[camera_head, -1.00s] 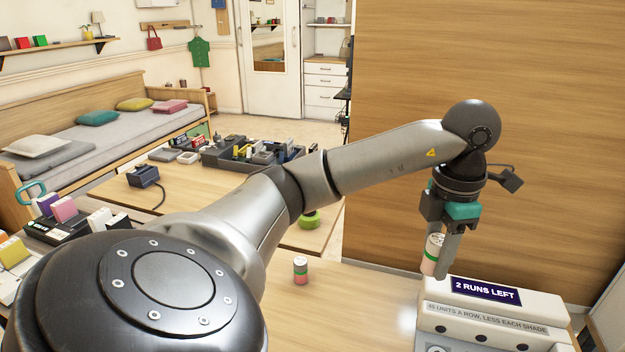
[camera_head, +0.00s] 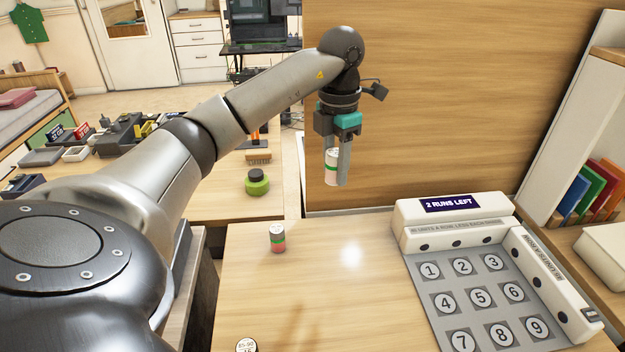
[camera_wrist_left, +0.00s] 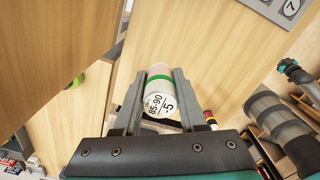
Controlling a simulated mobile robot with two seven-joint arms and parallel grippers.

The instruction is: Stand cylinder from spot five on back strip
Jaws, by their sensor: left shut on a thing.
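My left gripper (camera_head: 338,172) is shut on a white cylinder (camera_head: 331,164) with a green band. It holds the cylinder in the air, left of the numbered board. In the left wrist view the cylinder (camera_wrist_left: 160,92) sits between both fingers, its printed end toward the camera. The grey board (camera_head: 421,291) has numbered spots one to nine. Spot five (camera_head: 480,297) shows no cylinder on it. The back strip (camera_head: 408,215) is a white raised block behind the board, with a "2 RUNS LEFT" sign and dark round marks along its front. My right gripper is not in view.
A cylinder with red and green bands (camera_head: 278,240) stands on the table (camera_head: 320,290) left of the board. Another cylinder top (camera_head: 246,346) shows at the bottom edge. A white side strip (camera_head: 553,280) borders the board's right. A wooden panel (camera_head: 430,100) rises behind.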

